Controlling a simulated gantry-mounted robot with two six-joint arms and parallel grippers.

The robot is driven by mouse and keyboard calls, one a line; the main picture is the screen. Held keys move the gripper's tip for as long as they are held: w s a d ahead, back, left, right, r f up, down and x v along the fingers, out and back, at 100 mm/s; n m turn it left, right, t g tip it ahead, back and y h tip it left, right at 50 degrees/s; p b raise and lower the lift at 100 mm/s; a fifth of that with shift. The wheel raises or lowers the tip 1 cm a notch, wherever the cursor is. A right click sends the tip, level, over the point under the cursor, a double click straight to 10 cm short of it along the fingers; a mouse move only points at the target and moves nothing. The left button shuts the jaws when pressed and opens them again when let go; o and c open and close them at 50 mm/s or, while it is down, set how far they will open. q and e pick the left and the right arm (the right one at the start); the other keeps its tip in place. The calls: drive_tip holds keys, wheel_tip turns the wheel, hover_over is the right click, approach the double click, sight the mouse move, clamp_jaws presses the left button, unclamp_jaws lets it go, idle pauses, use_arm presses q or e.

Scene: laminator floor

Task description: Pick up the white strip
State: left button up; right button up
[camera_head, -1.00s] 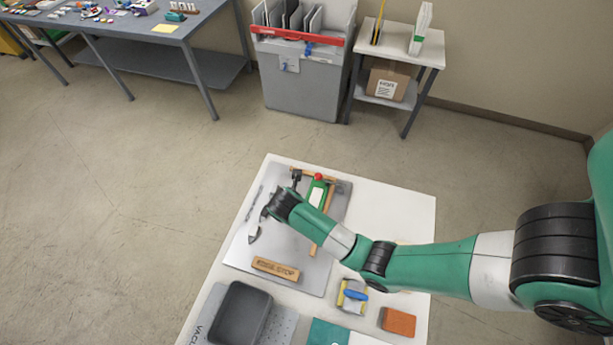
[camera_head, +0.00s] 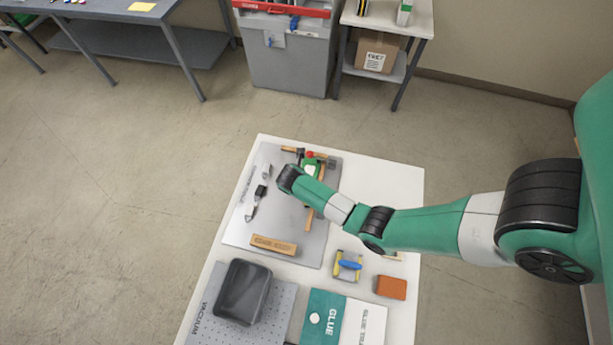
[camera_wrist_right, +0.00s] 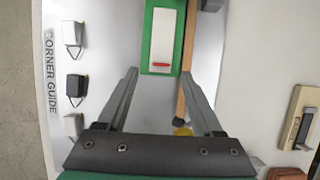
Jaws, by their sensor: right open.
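My right gripper (camera_wrist_right: 160,76) is open and empty, its two fingers apart above the grey mat (camera_head: 290,225). In the head view its wrist (camera_head: 289,180) hides the fingers. Just beyond the fingertips lies a green piece (camera_wrist_right: 149,66) with a long white panel (camera_wrist_right: 164,35) and a red bar. This panel looks most like a white strip, but I cannot tell for certain. The green piece also shows in the head view (camera_head: 311,166), partly hidden by my arm. A wooden bar (camera_wrist_right: 187,65) runs close to the right finger. My left gripper is not in view.
White and black blocks (camera_wrist_right: 75,87) stand by the words CORNER GUIDE at the left.

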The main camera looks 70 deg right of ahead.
drive_tip(key=b+x, duration=0.1)
drive_tip(key=x, duration=0.3)
drive_tip(key=shift+s+f, duration=0.1)
drive_tip(key=shift+f, duration=0.05)
drive_tip(key=shift+c, duration=0.3)
clamp_jaws()
